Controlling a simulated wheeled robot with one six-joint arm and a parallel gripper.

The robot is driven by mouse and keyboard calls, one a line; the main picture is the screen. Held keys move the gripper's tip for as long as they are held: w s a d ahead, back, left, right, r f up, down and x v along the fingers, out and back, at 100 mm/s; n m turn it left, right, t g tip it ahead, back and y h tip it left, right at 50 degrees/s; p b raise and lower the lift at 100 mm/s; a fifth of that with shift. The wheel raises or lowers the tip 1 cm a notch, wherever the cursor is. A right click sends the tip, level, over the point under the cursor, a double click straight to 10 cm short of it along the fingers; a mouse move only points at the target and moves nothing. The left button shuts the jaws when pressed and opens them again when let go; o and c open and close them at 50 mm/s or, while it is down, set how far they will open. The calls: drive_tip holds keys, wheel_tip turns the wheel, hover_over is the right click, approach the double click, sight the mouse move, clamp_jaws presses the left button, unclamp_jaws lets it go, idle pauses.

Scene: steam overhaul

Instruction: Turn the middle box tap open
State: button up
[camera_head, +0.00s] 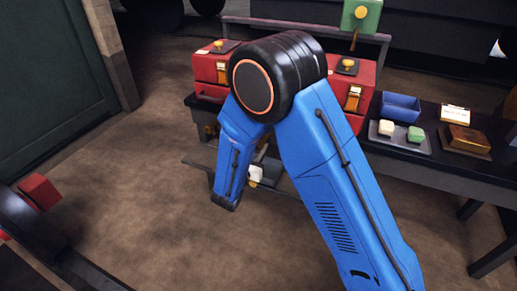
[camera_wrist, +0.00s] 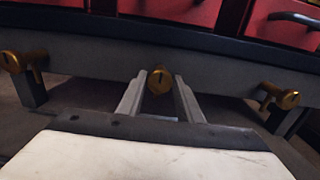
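The middle box tap (camera_wrist: 160,79) is a round brass knob with a dark slot, on the dark rail below the red boxes in the wrist view. My gripper (camera_wrist: 160,88) is open, with one grey finger on each side of this tap. I cannot tell whether the fingers touch it. Brass taps also show at the left (camera_wrist: 22,61) and at the right (camera_wrist: 281,99), both clear of the fingers. In the head view my blue arm hides the middle of the bench front and most of the gripper.
Red boxes with brass latches stand on the bench at left (camera_head: 207,70) and right (camera_head: 365,82).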

drive_tip(key=c, duration=0.4)
drive_tip(key=shift+c, duration=0.2)
drive_tip(key=n, duration=0.4)
drive_tip(key=shift+a+n, duration=0.1)
drive_tip(key=shift+n, duration=0.2)
drive_tip(key=n, duration=0.3)
drive_tip(key=shift+n, duration=0.3)
drive_tip(key=n, duration=0.5)
drive_tip(key=shift+a+f, duration=0.1)
drive_tip(key=shift+f, duration=0.05)
drive_tip(key=shift+f+n, duration=0.1)
drive_tip(key=shift+n, duration=2.3)
